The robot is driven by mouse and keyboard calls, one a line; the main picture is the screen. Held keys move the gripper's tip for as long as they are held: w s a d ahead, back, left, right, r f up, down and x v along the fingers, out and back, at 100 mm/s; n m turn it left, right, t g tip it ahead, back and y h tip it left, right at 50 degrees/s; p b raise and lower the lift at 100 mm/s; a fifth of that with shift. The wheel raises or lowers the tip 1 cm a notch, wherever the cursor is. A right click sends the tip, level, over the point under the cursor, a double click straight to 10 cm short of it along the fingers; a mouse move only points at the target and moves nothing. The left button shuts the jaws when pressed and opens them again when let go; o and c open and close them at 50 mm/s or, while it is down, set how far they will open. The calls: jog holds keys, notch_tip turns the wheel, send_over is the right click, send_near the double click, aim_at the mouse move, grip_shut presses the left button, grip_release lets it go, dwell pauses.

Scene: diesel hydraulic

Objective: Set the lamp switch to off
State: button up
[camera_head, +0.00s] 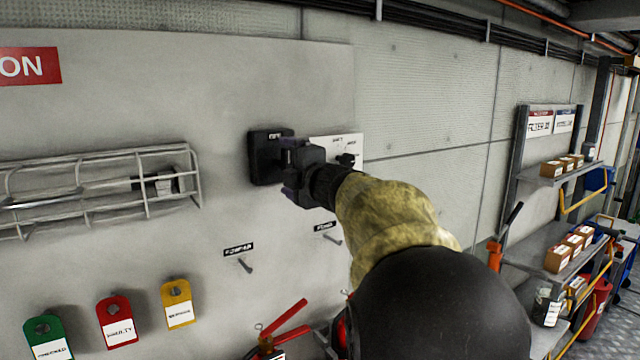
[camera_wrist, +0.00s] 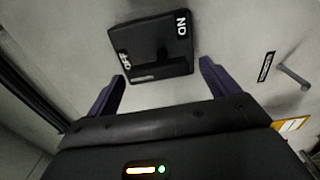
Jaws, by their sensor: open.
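The lamp switch (camera_head: 262,165) appears to be the black box on the pale wall panel, partly hidden behind my gripper in the head view. In the wrist view the switch (camera_wrist: 160,45) is a black plate with a dark rocker, with white lettering that seems to read OFF at its left and ON at its right. I cannot tell which way the rocker is set. My gripper (camera_wrist: 160,74) is open and empty, its two purple fingers pointing at the switch's lower edge. In the head view my gripper (camera_head: 290,165) is close in front of the switch; contact cannot be told.
A white plate with a black knob (camera_head: 346,159) sits right of the switch, partly behind my arm. A wire rack (camera_head: 100,185) is at left. Pegs (camera_head: 245,266) and green, red and yellow tags (camera_head: 117,322) are below. Shelves with boxes (camera_head: 560,258) stand at right.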

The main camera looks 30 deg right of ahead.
jog(key=s+b, duration=0.2)
jog(key=s, duration=1.3)
jog(key=shift+d, duration=0.2)
jog(key=shift+s, duration=0.2)
